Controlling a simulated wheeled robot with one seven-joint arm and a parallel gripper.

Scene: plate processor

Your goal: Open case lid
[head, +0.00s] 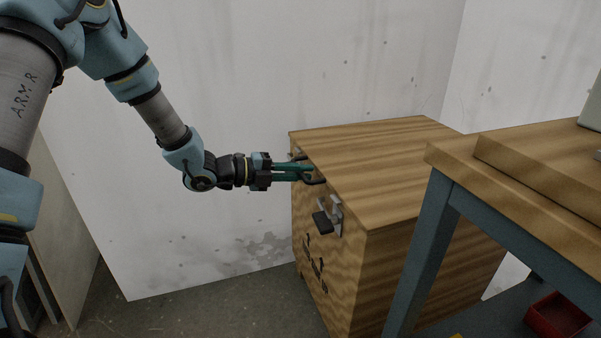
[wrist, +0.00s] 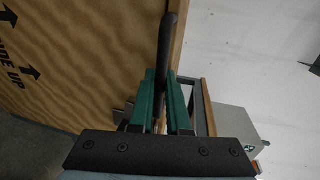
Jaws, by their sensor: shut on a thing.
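The wooden case (head: 330,250) stands against the wall, with its flat lid (head: 390,145) on top; the lid looks closed. A black handle (head: 315,181) sits at the lid's front edge. My gripper (head: 308,173) is at that edge, its green fingers shut on the handle. In the wrist view the dark handle bar (wrist: 170,50) runs between the two green fingers (wrist: 165,105). A metal latch with a black tab (head: 325,220) is on the case front, below and right of my gripper. Another latch behind my fingers is mostly hidden.
A wooden-topped workbench (head: 520,190) with blue-grey legs stands close at the right, overlapping the case in view. A red bin (head: 557,314) sits on its lower shelf. White walls (head: 230,80) are behind. The floor left of the case is clear.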

